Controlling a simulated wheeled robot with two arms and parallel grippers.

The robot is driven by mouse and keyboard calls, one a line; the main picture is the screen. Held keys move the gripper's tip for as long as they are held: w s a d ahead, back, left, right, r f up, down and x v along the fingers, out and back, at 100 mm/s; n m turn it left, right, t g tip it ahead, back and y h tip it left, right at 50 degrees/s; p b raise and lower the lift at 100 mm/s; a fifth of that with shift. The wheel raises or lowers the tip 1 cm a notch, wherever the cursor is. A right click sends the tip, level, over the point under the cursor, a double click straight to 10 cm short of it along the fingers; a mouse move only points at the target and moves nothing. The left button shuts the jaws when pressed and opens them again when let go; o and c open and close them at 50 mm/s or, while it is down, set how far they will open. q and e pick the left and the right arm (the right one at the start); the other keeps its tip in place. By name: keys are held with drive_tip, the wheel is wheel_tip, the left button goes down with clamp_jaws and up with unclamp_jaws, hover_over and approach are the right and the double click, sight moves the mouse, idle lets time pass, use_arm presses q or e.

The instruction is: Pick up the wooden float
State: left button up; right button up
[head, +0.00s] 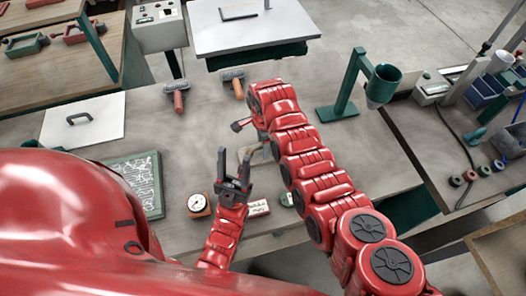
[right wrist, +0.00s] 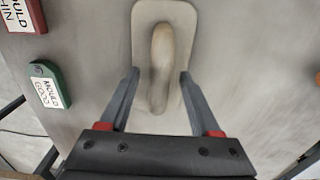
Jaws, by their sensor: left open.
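The wooden float is a pale rounded board with a raised tan handle (right wrist: 162,65), and it lies on the grey bench in the right wrist view. My right gripper (right wrist: 158,88) is open, its two fingers apart on either side of the lower part of the handle. I cannot tell whether they touch the float. In the head view the float (head: 252,153) is mostly hidden by my right arm and the right gripper is not clearly seen. My left gripper (head: 235,166) is open and empty, pointing up the picture just left of the float.
Two rollers (head: 177,96) (head: 235,84) lie farther back. A green stand with a cup (head: 345,100) is to the right.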

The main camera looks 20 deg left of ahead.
clamp_jaws()
idle(0.5)
